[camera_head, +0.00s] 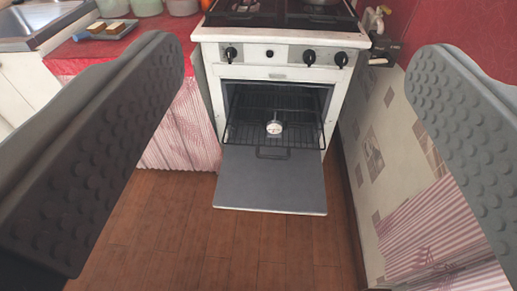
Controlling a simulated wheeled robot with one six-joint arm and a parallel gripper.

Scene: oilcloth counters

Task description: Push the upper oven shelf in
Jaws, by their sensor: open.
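The white oven (209,60) stands ahead with its door (268,185) folded down and open. A dark wire shelf (245,135) sits in the oven opening, its front edge showing forward over the inner part of the door. A small round white dial (274,128) shows at the shelf. A dark handle-like loop (272,153) shows just below the shelf's front. I cannot tell clearly whether a second shelf lies below. My gripper (297,85) is open and empty, its two grey fingers at the left and right of the view, well short of the oven.
A red-topped counter (75,52) with a striped curtain (182,130) stands left of the oven, with a sink (40,18) beyond. A tray with food (105,30) lies on it. A patterned wall (375,150) and pipe fittings (378,50) are at right. The wooden floor (230,245) in front is clear.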

